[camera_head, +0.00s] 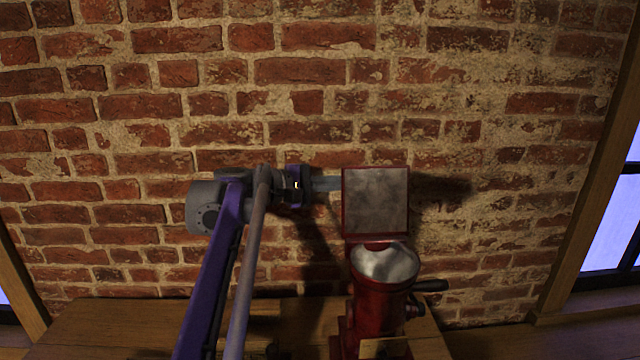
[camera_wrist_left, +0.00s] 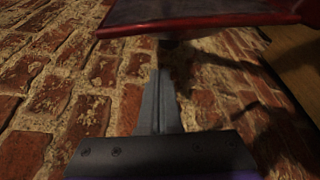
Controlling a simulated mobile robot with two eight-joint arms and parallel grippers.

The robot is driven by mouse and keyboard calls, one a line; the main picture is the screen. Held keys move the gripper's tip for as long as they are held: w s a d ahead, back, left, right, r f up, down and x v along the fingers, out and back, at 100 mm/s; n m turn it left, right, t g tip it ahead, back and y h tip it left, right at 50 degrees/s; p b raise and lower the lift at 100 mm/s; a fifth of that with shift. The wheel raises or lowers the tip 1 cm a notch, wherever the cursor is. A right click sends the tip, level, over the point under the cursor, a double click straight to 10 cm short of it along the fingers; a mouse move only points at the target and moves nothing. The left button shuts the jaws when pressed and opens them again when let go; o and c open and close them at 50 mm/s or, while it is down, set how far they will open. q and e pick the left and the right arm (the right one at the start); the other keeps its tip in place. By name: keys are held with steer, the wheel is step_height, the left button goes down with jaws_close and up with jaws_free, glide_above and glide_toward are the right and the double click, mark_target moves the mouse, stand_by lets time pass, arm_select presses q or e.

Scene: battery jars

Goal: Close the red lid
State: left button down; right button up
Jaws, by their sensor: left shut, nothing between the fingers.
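The red lid (camera_head: 375,200) stands upright and open at the back of a red hand-cranked grinder (camera_head: 382,305), with its grey inner face toward the head camera. My left gripper (camera_head: 328,184) is shut and empty, its fingers pointing right at the lid's left edge. In the left wrist view the closed fingers (camera_wrist_left: 160,90) reach toward the lid (camera_wrist_left: 200,14), which crosses the top of the picture. The tips appear to be at or just behind the lid's edge; I cannot tell if they touch. My right gripper is not in view.
The grinder stands on a wooden table (camera_head: 100,325) against a brick wall (camera_head: 300,70) close behind the lid. A dark crank handle (camera_head: 431,286) sticks out to the grinder's right. Wood-framed windows (camera_head: 612,205) stand at the right.

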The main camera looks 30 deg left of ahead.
mark_target(349, 184)
arm_select(q)
steer(key=s+d, duration=0.1)
steer(key=s+d+r, duration=0.1)
steer(key=shift+s+d+r, duration=0.1)
steer(key=shift+s+d, duration=0.15)
steer(key=shift+s, duration=0.1)
steer(key=shift+s, duration=0.1)
steer(key=shift+s+d+r+m, duration=0.1)
steer(key=shift+d+r+m, duration=0.1)
steer(key=shift+m, duration=0.1)
